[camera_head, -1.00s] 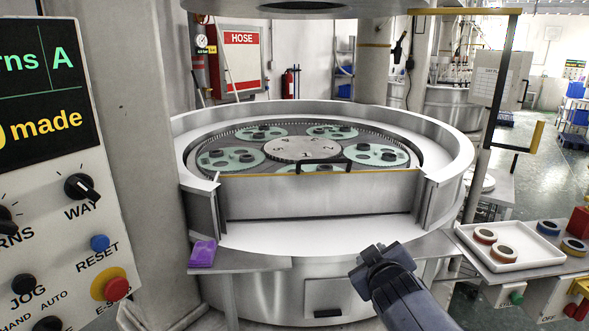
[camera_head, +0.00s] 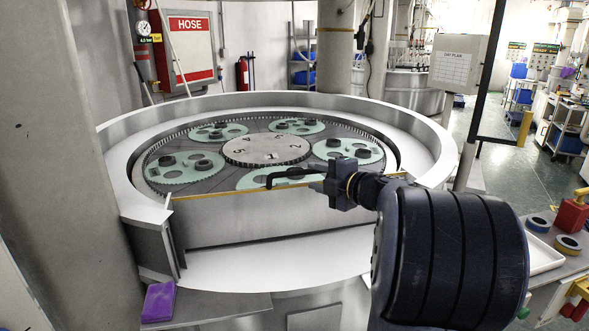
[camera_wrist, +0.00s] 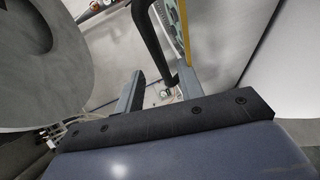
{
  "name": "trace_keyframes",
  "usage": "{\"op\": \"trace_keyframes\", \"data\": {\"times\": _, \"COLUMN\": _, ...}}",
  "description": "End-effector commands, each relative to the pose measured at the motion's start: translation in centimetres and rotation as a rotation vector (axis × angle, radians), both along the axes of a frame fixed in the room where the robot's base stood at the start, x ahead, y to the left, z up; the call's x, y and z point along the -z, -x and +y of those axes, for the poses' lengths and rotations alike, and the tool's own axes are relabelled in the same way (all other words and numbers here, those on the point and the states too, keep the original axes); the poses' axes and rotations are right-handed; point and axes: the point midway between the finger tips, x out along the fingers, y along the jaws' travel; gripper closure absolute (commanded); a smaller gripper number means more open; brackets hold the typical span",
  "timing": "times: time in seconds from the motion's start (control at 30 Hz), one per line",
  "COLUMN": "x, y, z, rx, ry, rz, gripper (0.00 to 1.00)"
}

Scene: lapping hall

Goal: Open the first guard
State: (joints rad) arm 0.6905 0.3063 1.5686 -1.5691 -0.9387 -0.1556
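The first guard (camera_head: 260,218) is a flat metal panel with a yellow top edge, upright across the front of the round lapping machine. Its black bar handle (camera_head: 282,175) is at the top edge. My gripper (camera_head: 316,178) is at the right end of this handle. In the wrist view, my gripper's two fingers (camera_wrist: 158,84) are apart. The black handle (camera_wrist: 150,42) runs down toward the gap between them, beside the guard's yellow edge (camera_wrist: 184,30). I cannot tell whether the fingers touch it. My arm hides the right part of the panel.
The machine's metal rim (camera_head: 120,180) curves around toothed green discs (camera_head: 186,166). A purple pad (camera_head: 158,302) lies on the ledge at left. A grey column (camera_head: 60,150) stands at far left. A white tray (camera_head: 544,260) is at right, partly behind my arm.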

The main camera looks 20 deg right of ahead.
Motion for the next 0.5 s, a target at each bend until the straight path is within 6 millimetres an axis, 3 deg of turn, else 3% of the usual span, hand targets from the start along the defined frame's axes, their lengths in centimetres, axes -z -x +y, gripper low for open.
{"op": "trace_keyframes", "data": {"times": 0.2, "x": 0.6, "y": -4.2, "z": 1.2, "rx": -0.003, "ry": -0.003, "rz": 0.002, "gripper": 0.64}}
{"op": "trace_keyframes", "data": {"times": 0.5, "x": 1.3, "y": -7.1, "z": 2.0, "rx": 0.001, "ry": -0.002, "rz": 0.001, "gripper": 0.64}}
